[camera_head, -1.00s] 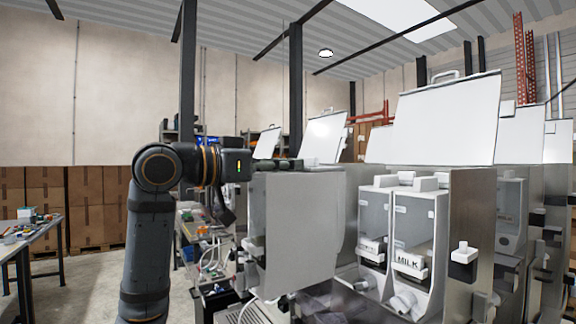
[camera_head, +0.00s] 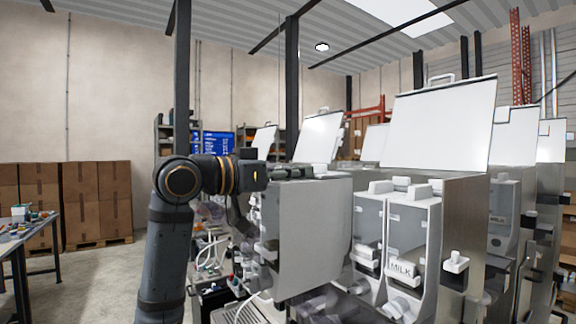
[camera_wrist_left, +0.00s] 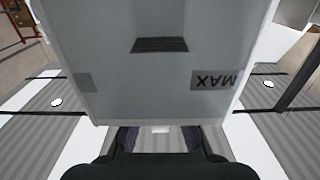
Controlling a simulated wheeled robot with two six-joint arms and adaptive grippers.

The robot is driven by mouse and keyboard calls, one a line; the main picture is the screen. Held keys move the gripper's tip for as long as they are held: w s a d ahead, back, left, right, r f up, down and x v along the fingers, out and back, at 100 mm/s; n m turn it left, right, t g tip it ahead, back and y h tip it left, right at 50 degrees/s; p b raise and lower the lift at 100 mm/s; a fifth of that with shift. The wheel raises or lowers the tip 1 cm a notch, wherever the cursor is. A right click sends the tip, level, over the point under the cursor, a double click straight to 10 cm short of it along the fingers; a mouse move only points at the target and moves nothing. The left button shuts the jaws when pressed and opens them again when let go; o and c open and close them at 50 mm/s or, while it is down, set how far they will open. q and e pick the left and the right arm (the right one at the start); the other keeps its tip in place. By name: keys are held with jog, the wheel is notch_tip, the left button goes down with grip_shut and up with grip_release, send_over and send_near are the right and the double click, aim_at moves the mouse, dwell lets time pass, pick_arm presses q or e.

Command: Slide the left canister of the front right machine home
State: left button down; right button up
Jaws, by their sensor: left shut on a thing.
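My left gripper (camera_head: 298,172) comes in from the left and is shut on the top of a tall pale grey canister (camera_head: 315,235). Its fingers also show in the wrist view (camera_wrist_left: 160,140). There the canister face (camera_wrist_left: 150,75) fills the middle, with an upside-down MAX mark and a dark slot. In the head view the canister is upright, its broad side towards me, at the left of the front right machine (camera_head: 462,230). It hides the machine's left bay, so I cannot tell how deep it sits. My right gripper is out of view.
Two canisters stand to the right in the machine, one (camera_head: 369,225) beside another labelled MILK (camera_head: 411,230). The raised white lid (camera_head: 440,122) is above them. Another machine's raised lid (camera_head: 318,137) stands behind. A workbench (camera_head: 22,240) is at far left, with open floor near it.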

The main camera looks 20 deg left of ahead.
aim_at(317, 170)
pick_arm(q)
jog(key=shift+p+x, duration=1)
jog(key=shift+x, duration=0.3)
jog(key=shift+w+d, duration=0.3)
jog(key=shift+w, duration=0.1)
jog(key=shift+w+d+r+p, duration=0.15)
jog(key=shift+w+d+p, duration=0.25)
jog(key=shift+p, duration=0.35)
jog(key=shift+f+p+x, duration=0.2)
jog(key=shift+p+x, duration=1.5)
jog(key=shift+x, duration=1.3)
jog(key=shift+w+d, duration=0.1)
jog(key=shift+w, duration=0.3)
jog(key=shift+f, duration=0.25)
